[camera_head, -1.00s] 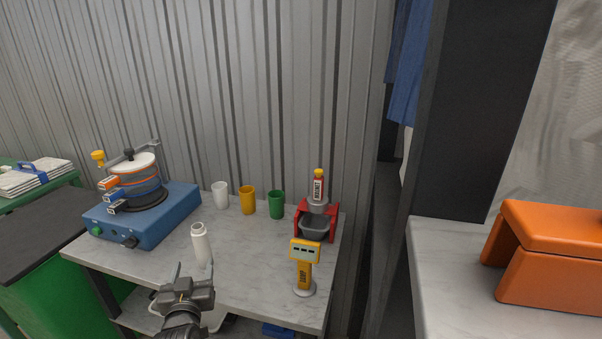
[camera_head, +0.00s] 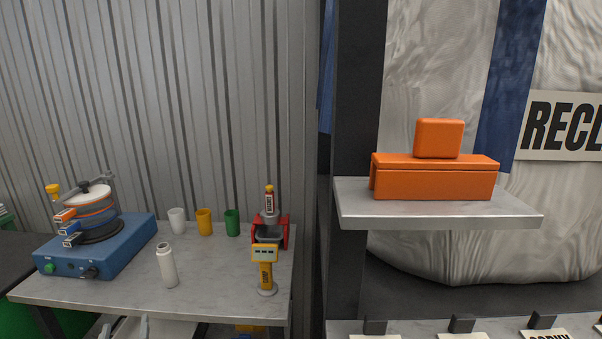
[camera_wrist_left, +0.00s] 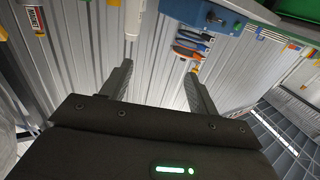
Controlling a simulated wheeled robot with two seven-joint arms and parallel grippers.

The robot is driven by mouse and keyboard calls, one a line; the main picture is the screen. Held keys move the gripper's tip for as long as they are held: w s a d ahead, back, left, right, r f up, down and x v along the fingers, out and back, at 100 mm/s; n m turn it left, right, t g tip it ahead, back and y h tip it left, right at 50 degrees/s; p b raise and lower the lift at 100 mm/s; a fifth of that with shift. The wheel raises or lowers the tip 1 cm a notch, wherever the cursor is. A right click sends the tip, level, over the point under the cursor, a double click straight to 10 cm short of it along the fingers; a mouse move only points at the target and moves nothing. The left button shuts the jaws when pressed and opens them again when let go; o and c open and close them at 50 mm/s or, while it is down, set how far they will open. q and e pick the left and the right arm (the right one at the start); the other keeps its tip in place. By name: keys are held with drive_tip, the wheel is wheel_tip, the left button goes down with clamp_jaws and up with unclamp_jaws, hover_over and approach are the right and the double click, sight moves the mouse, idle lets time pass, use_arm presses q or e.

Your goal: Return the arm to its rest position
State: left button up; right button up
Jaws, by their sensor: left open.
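My left gripper (camera_head: 124,329) shows only as two fingertips at the bottom edge of the head view, in front of the marble-topped bench (camera_head: 125,292). In the left wrist view its two fingers (camera_wrist_left: 158,75) are spread apart with nothing between them. A white bottle (camera_head: 167,267) stands upright on the bench, beyond and apart from the fingertips. The rest of my left arm is hidden below the head view. My right gripper is not in view.
The bench holds a blue machine (camera_head: 100,245), white (camera_head: 177,221), yellow (camera_head: 204,222) and green (camera_head: 232,223) cups, a red stand (camera_head: 271,232) and a yellow meter (camera_head: 265,270). At right, a shelf (camera_head: 435,216) carries orange blocks (camera_head: 435,178).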

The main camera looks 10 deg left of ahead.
use_arm(q)
drive_tip(key=w+d+f+m+g+h, duration=0.1)
drive_tip(key=w+d+f+m+h, duration=0.15)
drive_tip(key=f, duration=0.95)
drive_tip(key=w+d+f+m+g+h, duration=0.15)
drive_tip(key=d+f, duration=0.25)
drive_tip(key=f, duration=0.8)
drive_tip(key=s+d+f+m+g+h, duration=0.1)
drive_tip(key=s+d+f+g+h, duration=0.2)
drive_tip(key=f, duration=0.6)
drive_tip(key=s+d+f+m, duration=0.1)
drive_tip(key=s+d+f, duration=0.1)
drive_tip(key=s+f, duration=0.45)
drive_tip(key=s+d+f+m+g+h, duration=0.1)
drive_tip(key=s+d+f+g, duration=0.1)
drive_tip(key=s+f, duration=0.55)
drive_tip(key=s+d+f+m+g+h, duration=0.1)
drive_tip(key=s+d+f+g, duration=0.1)
drive_tip(key=s+f, duration=0.5)
drive_tip(key=s+f+g, duration=0.2)
drive_tip(key=s+f, duration=0.1)
drive_tip(key=s, duration=0.6)
drive_tip(key=s+f+g, duration=0.2)
drive_tip(key=s+f, duration=0.2)
drive_tip(key=s, duration=0.6)
drive_tip(key=shift+d+f+m+g+h, duration=0.3)
drive_tip(key=shift+d+m+g, duration=0.05)
drive_tip(key=shift+m, duration=0.05)
drive_tip(key=shift+s, duration=0.1)
